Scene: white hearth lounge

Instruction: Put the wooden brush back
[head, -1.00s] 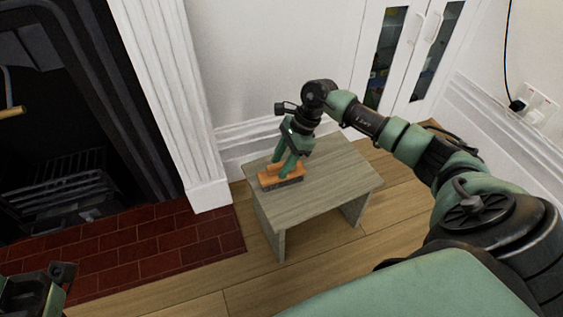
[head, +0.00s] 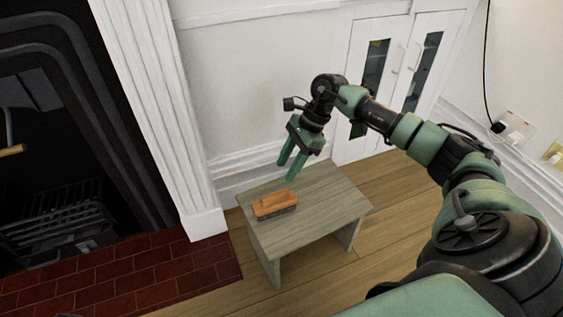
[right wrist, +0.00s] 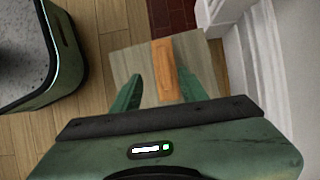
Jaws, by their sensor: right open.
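The wooden brush (head: 274,204) has an orange-brown wooden back and dark bristles along its lower side. It lies on the small grey-green wooden table (head: 318,205), near the table's left side. My right gripper (head: 290,172) is open and empty, above and apart from the brush. In the right wrist view the brush (right wrist: 163,68) shows beyond and between the open fingers of my right gripper (right wrist: 155,85). The table top (right wrist: 130,65) shows under it. My left gripper is not in view.
A white fireplace pillar (head: 160,110) and a dark fireplace (head: 60,130) stand left of the table, with a red brick hearth (head: 130,275) at their foot. A white wall and a cabinet (head: 400,70) are behind. Wooden floor (head: 320,265) lies clear in front.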

